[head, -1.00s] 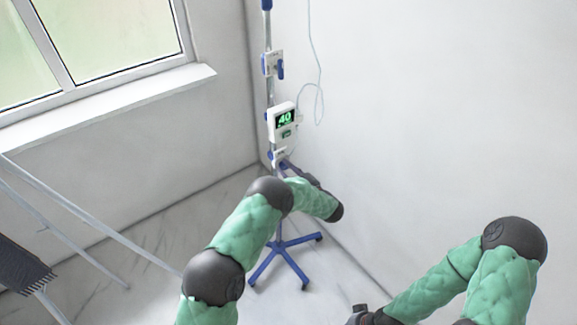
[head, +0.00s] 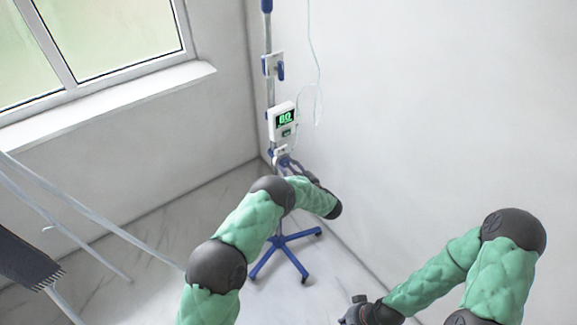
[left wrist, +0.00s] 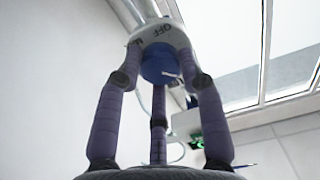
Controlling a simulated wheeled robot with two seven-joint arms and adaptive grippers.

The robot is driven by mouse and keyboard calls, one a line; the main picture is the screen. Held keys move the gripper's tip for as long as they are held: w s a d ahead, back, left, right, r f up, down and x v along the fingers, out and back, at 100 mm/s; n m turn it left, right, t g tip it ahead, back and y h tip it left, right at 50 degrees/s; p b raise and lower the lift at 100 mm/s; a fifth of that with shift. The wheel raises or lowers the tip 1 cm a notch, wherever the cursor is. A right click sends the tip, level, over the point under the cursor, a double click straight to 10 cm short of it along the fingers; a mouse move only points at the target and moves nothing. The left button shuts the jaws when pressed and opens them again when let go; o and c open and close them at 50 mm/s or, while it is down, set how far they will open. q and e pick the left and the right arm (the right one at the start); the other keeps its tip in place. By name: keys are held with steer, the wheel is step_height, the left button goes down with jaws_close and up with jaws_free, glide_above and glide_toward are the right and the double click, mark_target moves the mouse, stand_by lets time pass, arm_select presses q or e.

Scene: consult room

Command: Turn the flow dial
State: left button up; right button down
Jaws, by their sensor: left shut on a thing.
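The flow dial is a blue knob (left wrist: 158,66) on a white round housing (left wrist: 178,40) marked "OFF", seen close in the left wrist view. My left gripper (left wrist: 160,60) is shut on the dial, with a purple finger on each side of it. In the head view my left gripper (head: 284,163) is small and far off, at the white unit low on the pole, below the pump (head: 283,121). The pump's green display reads 80. The dial itself is hard to make out there. My right gripper (head: 357,310) shows only in part at the bottom edge.
The blue wheeled base (head: 284,253) of the stand is on the floor near the corner. A clamp unit (head: 272,65) sits higher on the pole. A thin tube (head: 315,50) hangs along the wall. Pale bars (head: 85,215) stand at left below the window sill.

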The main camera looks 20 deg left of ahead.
arm_select(q)
steer(key=shift+f, duration=0.1)
stand_by(0.3)
steer(key=o, duration=1.1)
steer(key=shift+o, duration=0.2)
steer(key=v, duration=1.2)
